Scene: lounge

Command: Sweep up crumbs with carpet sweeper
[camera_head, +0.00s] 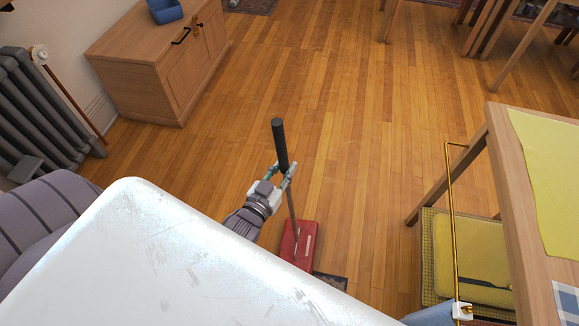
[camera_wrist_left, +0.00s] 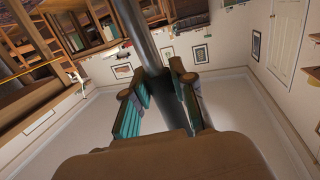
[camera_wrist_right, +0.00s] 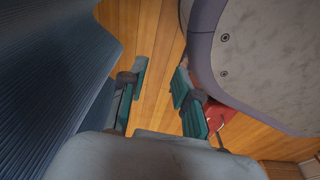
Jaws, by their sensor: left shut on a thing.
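The carpet sweeper has a red head (camera_head: 299,243) on the wooden floor, with a thin shaft rising to a black grip (camera_head: 279,145). My left gripper (camera_head: 284,172) is shut around the handle at the lower end of the black grip. The dark handle also passes between its fingers in the left wrist view (camera_wrist_left: 137,35). The handle leans slightly left in the head view. My right gripper (camera_wrist_right: 158,85) is open and empty, with part of the red sweeper head (camera_wrist_right: 217,117) beyond its right finger. It is hidden in the head view. I cannot make out crumbs.
A dark mat (camera_head: 331,283) lies beside the sweeper head. A wooden table (camera_head: 508,180), a yellow-cushioned seat (camera_head: 470,262) and a thin brass pole (camera_head: 451,220) stand right. A cabinet (camera_head: 150,75) and radiator (camera_head: 40,110) stand left. The middle floor is clear.

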